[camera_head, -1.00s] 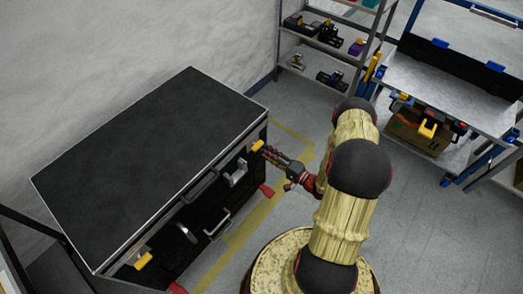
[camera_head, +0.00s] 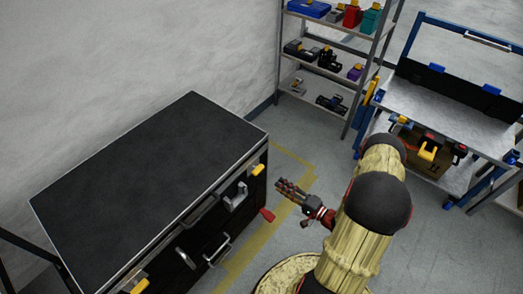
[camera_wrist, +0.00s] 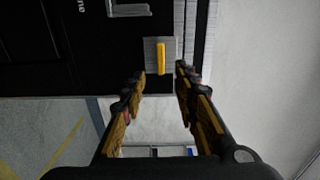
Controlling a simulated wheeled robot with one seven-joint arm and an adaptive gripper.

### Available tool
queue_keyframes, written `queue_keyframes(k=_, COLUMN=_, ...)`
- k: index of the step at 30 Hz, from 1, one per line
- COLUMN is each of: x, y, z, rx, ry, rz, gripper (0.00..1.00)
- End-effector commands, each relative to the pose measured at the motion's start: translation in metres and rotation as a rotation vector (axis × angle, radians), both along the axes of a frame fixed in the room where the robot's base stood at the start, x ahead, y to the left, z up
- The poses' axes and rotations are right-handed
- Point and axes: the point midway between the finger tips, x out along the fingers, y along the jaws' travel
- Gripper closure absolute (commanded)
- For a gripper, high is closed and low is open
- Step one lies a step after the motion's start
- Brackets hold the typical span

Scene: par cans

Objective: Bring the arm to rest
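My gripper (camera_head: 280,185) is held out in front of the right end of a large black flight case (camera_head: 150,170), clear of it. In the wrist view, the two fingers of my gripper (camera_wrist: 161,73) stand apart with nothing between them. Beyond the fingertips, the black case side (camera_wrist: 40,50) shows with a yellow-handled latch (camera_wrist: 161,58) on a metal plate, apart from the fingers. My arm is bent, with its elbow to the right of the gripper.
A grey shelf rack (camera_head: 355,118) with small devices stands at the back. A blue-framed workbench (camera_head: 425,105) with a box (camera_head: 405,155) below stands at the right. A red piece (camera_head: 267,215) juts from the case's right end. Grey floor (camera_head: 300,150) around the gripper is free.

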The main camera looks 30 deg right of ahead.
Motion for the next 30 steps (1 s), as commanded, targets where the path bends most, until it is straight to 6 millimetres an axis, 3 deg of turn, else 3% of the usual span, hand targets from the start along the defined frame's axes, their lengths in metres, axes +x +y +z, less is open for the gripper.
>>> queue_keyframes(k=7, x=0.000, y=0.000, z=0.000, rx=0.019, ry=0.007, rz=0.000, gripper=0.70)
queue_keyframes(k=11, x=-0.001, y=0.003, z=-0.006, rx=0.124, ry=0.068, rz=0.010, gripper=0.70)
queue_keyframes(k=13, x=-0.007, y=0.016, z=-0.012, rx=0.214, ry=0.133, rz=0.052, gripper=0.70)
queue_keyframes(k=18, x=-0.040, y=0.072, z=-0.020, rx=0.449, ry=0.351, rz=0.219, gripper=0.70)
queue_keyframes(k=24, x=-0.075, y=0.108, z=0.013, rx=0.532, ry=0.626, rz=0.440, gripper=0.70)
queue_keyframes(k=30, x=-0.110, y=0.127, z=0.060, rx=0.399, ry=0.922, rz=0.629, gripper=0.70)
